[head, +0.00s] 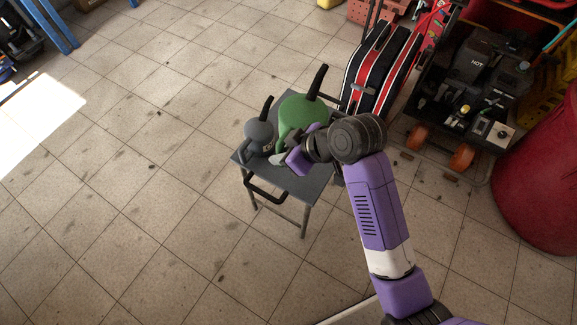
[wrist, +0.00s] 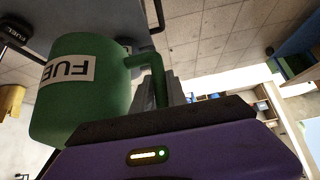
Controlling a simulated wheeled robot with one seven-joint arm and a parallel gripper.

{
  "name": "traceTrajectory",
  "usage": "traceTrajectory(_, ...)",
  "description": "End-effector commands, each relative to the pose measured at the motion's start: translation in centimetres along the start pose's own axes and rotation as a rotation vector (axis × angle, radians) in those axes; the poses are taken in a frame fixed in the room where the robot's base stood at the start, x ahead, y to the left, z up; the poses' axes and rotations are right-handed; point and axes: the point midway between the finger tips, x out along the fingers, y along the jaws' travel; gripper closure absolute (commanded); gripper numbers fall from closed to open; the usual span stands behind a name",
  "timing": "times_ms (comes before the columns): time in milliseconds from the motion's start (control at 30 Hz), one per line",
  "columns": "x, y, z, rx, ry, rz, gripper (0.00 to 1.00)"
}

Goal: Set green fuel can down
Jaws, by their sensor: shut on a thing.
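The green fuel can (head: 301,110), with a black spout, is at the small grey table (head: 300,178) in the head view. In the wrist view the green can (wrist: 95,95) shows its FUEL label upside down, and its handle rises at my fingers. My gripper (head: 290,145) is shut on the can's handle, on its near side. I cannot tell whether the can's base touches the tabletop or hangs just above it. A grey fuel can (head: 258,136) with a black spout stands just left of the green one.
The table's near right part is bare, and a black bar handle (head: 264,190) sticks out from its near left edge. Red and black bags (head: 376,70) stand behind it. A black machine on orange wheels (head: 480,85) and a red barrel (head: 535,170) are right. The floor left is open.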

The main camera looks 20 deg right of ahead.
Motion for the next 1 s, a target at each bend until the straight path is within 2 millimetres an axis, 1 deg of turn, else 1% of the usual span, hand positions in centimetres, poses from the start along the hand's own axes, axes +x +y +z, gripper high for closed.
traceTrajectory(33,1.1,-0.1,1.0,0.003,-0.004,-0.002,1.0)
traceTrajectory(100,2.4,0.0,2.0,0.004,-0.003,-0.001,1.0)
traceTrajectory(400,8.0,0.0,6.5,0.005,-0.002,0.0,1.0)
traceTrajectory(500,9.4,0.1,7.6,0.005,-0.001,0.002,1.0)
traceTrajectory(600,10.3,0.1,8.3,0.004,0.0,0.003,1.0)
traceTrajectory(767,11.2,0.1,8.9,0.004,0.0,0.003,1.0)
traceTrajectory(900,12.7,0.1,10.2,0.006,-0.001,0.002,1.0)
traceTrajectory(1000,13.5,0.1,10.8,0.005,0.0,0.002,1.0)
